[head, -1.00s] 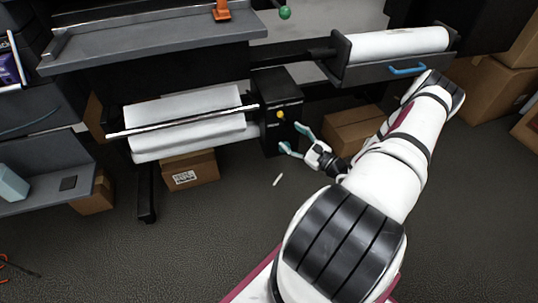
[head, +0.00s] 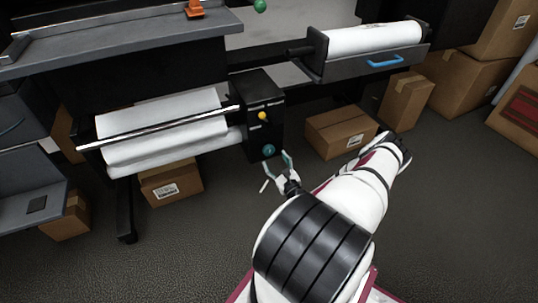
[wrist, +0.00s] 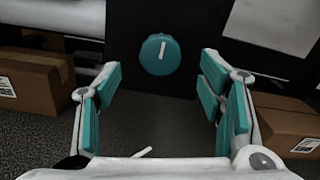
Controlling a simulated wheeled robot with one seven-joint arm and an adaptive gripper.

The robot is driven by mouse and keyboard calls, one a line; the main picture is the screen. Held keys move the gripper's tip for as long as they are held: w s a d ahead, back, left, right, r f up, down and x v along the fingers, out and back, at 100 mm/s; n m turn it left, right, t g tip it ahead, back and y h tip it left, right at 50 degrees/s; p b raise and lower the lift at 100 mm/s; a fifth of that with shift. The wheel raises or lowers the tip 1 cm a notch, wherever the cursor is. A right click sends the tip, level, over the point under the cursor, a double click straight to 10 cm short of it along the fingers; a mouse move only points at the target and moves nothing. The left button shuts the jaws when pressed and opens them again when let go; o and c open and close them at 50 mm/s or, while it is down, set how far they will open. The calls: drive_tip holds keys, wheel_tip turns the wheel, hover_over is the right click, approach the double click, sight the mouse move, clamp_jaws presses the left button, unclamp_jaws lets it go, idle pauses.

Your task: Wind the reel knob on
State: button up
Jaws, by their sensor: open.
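The teal reel knob (head: 268,150) sits low on the front of the black box (head: 262,105) at the right end of the film roll. In the wrist view the knob (wrist: 160,54) is round with an upright white mark, and lies ahead, a little above the space between the fingers. My gripper (head: 278,163) is just in front of and below the knob, its teal-lined fingers apart and nothing between them. In the wrist view the open gripper (wrist: 160,95) shows a clear gap between the fingers and the knob.
A yellow button (head: 262,115) is above the knob on the box. The white film roll (head: 160,130) with a metal bar is to the left. Cardboard boxes stand on the floor left (head: 172,183) and right (head: 340,131). A tray with a blue handle (head: 384,61) is at upper right.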

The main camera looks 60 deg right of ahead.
sight(270, 151)
drive_tip(key=b+x, duration=0.2)
drive_tip(key=x, duration=0.4)
drive_tip(key=shift+w+d, duration=0.15)
drive_tip(key=shift+w, duration=0.05)
drive_tip(key=c, duration=1.1)
